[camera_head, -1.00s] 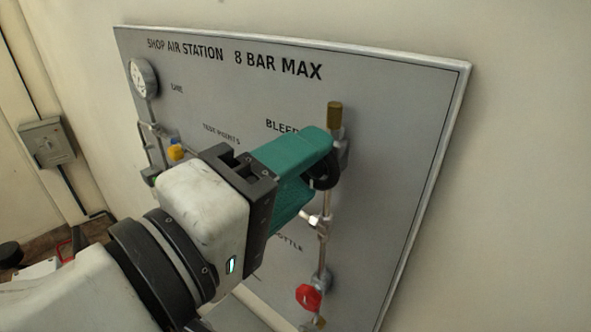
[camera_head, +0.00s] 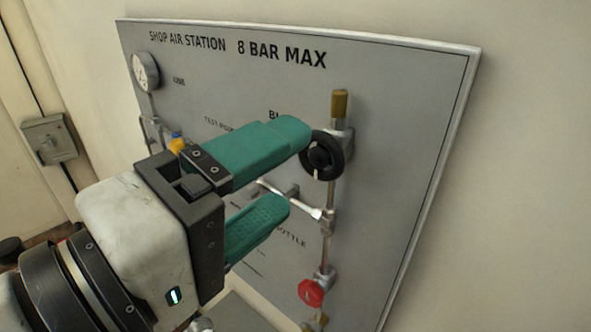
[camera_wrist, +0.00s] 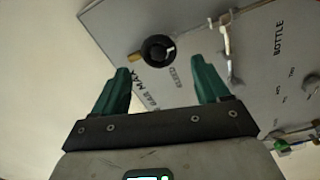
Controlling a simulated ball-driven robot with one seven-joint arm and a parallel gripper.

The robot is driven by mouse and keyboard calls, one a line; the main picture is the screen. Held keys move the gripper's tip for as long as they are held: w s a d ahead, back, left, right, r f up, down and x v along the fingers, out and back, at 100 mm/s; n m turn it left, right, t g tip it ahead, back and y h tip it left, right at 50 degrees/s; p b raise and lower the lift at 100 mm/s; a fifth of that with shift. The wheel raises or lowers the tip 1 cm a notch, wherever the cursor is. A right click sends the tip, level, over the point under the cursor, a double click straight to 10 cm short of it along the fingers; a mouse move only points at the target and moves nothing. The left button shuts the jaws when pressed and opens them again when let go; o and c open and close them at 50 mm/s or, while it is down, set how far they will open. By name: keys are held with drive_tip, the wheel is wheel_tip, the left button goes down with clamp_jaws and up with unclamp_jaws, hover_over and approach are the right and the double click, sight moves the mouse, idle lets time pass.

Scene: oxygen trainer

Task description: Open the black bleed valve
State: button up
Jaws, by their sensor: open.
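The black bleed valve (camera_head: 322,156) is a round handwheel on a vertical pipe at the right side of the grey panel, under a brass fitting (camera_head: 339,104). It also shows in the wrist view (camera_wrist: 158,49), ahead of and between my fingers. My gripper (camera_head: 298,168) is open, with two green fingers. In the head view its upper fingertip overlaps the wheel's left edge, and the lower finger sits below and left of the wheel. In the wrist view (camera_wrist: 163,78) the fingertips are short of the wheel and nothing is between them.
A red knob (camera_head: 311,292) is lower on the same pipe. A branch pipe with a silver fitting (camera_head: 327,216) runs left below the wheel. A gauge (camera_head: 146,72) and a yellow part (camera_head: 177,144) are on the panel's left. Bare wall lies right of the panel.

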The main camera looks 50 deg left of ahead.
drive_tip(key=s+d+b, duration=0.1)
drive_tip(key=s, duration=0.6)
idle(0.4)
